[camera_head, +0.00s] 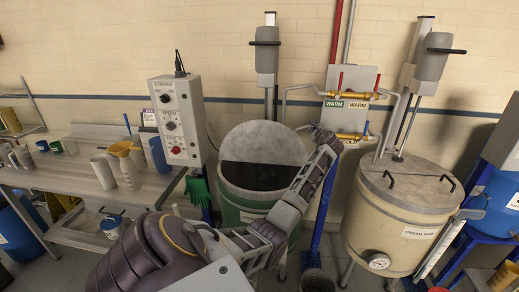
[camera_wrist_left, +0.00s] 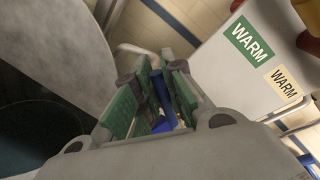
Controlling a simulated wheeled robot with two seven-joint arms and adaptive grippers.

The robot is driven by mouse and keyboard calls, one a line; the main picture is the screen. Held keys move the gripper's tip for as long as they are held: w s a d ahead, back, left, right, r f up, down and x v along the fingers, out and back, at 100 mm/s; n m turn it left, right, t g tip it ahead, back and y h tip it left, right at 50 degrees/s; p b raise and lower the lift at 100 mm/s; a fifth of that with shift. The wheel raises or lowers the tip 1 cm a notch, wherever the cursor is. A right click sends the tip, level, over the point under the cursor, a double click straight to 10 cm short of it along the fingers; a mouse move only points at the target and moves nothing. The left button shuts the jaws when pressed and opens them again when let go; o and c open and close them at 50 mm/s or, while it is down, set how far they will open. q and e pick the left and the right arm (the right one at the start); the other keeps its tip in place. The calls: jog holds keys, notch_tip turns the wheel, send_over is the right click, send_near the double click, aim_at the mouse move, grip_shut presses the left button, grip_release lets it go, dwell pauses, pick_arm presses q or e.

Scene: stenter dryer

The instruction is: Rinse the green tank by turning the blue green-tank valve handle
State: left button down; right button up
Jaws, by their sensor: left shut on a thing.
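The green tank (camera_head: 232,216) stands in the middle of the head view, with its grey lid (camera_head: 265,140) covering the back half and a dark opening in front. My left arm reaches across the tank's right side. My left gripper (camera_head: 326,136) is at the left end of the lower brass pipe, below the WARM panel. In the left wrist view, its green-padded fingers (camera_wrist_left: 157,98) are closed around the blue green-tank valve handle (camera_wrist_left: 161,93). The fingers hide much of the handle. My right gripper is not in view.
Red handles (camera_head: 340,82) sit on the upper pipe of the valve panel (camera_head: 350,78). Another blue handle (camera_head: 366,130) is on the lower pipe. The cream tank (camera_head: 395,215) stands right. A control box (camera_head: 178,120) and a table with jugs (camera_head: 122,160) are left.

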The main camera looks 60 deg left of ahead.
pick_arm(q)
jog(key=shift+w+d+r+m+y, duration=0.45)
jog(key=shift+r+m, duration=0.2)
jog(key=shift+m, duration=0.35)
jog(key=shift+w+d+r+m, duration=0.3)
jog(key=shift+w+m, duration=0.05)
jog(key=shift+m, duration=0.25)
jog(key=shift+w+d+r+m, duration=0.25)
jog(key=shift+w+m, duration=0.05)
jog(key=shift+m, duration=0.3)
jog(key=shift+w+d+r+m+y, duration=0.25)
jog(key=shift+w+d+m, duration=0.15)
jog(key=shift+m, duration=0.2)
jog(key=shift+w+d+r+m+y, duration=0.15)
jog(key=shift+w+d+m+y, duration=0.15)
jog(key=shift+m, duration=0.3)
jog(key=shift+w, duration=0.1)
jog(key=shift+d, duration=0.1)
